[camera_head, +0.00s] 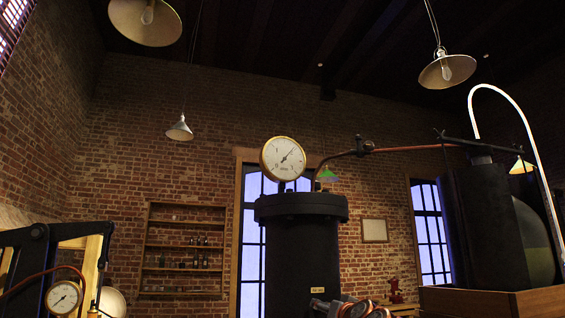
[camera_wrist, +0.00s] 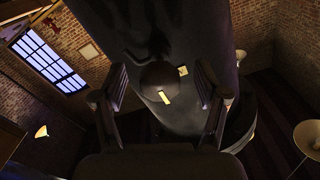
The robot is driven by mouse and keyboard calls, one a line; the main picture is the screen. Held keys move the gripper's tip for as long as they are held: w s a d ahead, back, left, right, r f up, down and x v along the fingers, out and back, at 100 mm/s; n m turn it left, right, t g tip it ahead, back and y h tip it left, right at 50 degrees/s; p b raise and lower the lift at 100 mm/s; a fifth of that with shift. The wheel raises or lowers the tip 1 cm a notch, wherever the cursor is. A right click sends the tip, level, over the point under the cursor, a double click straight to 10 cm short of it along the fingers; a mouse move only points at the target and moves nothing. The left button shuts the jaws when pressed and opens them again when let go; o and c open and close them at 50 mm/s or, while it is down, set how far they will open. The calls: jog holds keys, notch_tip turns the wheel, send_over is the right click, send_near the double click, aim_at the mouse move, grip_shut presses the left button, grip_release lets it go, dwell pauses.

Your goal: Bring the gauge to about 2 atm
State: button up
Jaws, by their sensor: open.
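A round brass-rimmed gauge (camera_head: 282,158) with a white face stands on top of a dark flanged cylinder (camera_head: 300,240) in the head view. Its needle points to the upper right; the scale numbers are too small to read. In the wrist view my gripper (camera_wrist: 161,88) is open, its two dark fingers apart. A dark rounded knob-like part (camera_wrist: 158,76) shows between and beyond the fingers, in front of a dark curved surface. I cannot tell whether the fingers touch it. A small pale plate (camera_wrist: 164,97) lies just below it.
A second gauge (camera_head: 63,298) sits at the lower left by dark machinery. A copper pipe (camera_head: 400,149) runs right from the cylinder's top towards a dark vessel (camera_head: 480,225) on a wooden base (camera_head: 500,302). Shelves (camera_head: 182,250) and windows line the brick wall.

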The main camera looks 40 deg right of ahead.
jog(key=b+v, duration=0.4)
jog(key=v, duration=0.1)
dwell(0.4)
dwell(0.3)
